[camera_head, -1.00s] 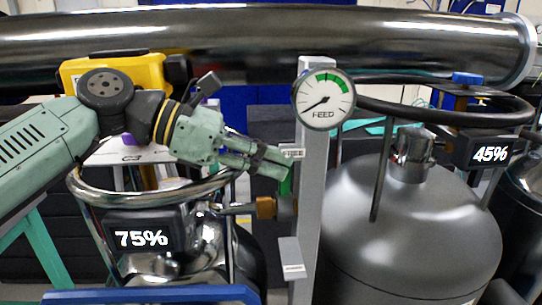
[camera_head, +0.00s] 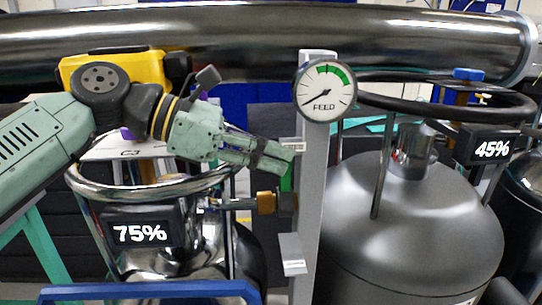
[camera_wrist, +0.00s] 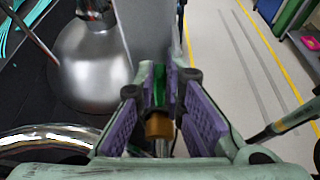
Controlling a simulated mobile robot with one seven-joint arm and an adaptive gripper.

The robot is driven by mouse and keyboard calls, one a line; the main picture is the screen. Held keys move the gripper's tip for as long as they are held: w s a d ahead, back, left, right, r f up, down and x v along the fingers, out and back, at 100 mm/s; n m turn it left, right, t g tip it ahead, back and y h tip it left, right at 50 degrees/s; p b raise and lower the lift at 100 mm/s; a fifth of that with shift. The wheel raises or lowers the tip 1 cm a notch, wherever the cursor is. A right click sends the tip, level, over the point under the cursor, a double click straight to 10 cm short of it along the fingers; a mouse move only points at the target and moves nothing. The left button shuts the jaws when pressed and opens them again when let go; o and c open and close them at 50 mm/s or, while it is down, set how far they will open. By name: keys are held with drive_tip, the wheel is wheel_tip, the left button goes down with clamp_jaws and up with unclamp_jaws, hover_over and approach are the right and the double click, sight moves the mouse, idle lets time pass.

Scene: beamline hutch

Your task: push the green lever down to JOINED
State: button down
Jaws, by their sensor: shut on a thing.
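The green lever (camera_head: 287,178) is on the grey upright post (camera_head: 313,190), below the round FEED gauge (camera_head: 325,91). Its lower part shows just under my fingertips and its upper part is hidden by them. My gripper (camera_head: 291,159) reaches in from the left and is shut on the lever near the upper label plate. In the wrist view the green lever (camera_wrist: 160,82) stands between the purple-padded fingers of my gripper (camera_wrist: 161,92). A lower label plate (camera_head: 292,266) is on the post; its writing is too small to read.
A brass fitting (camera_head: 267,202) and pipe sit below the lever. A steel vessel with a 75% display (camera_head: 140,234) stands at left, and a grey tank (camera_head: 410,230) at right, with a 45% display (camera_head: 491,149). A large dark pipe (camera_head: 250,40) crosses above.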

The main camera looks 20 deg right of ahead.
drive_tip(key=shift+s+f+b, duration=0.25)
drive_tip(key=shift+b, duration=0.05)
drive_tip(key=shift+s+a+r+m, duration=0.1)
drive_tip(key=shift+r+m, duration=0.1)
drive_tip(key=shift+m, duration=0.1)
drive_tip(key=c, duration=1.7)
unclamp_jaws()
drive_tip(key=v, duration=1.2)
drive_tip(key=shift+s+f, duration=0.1)
drive_tip(key=shift+s, duration=0.05)
drive_tip(key=shift+o, duration=0.2)
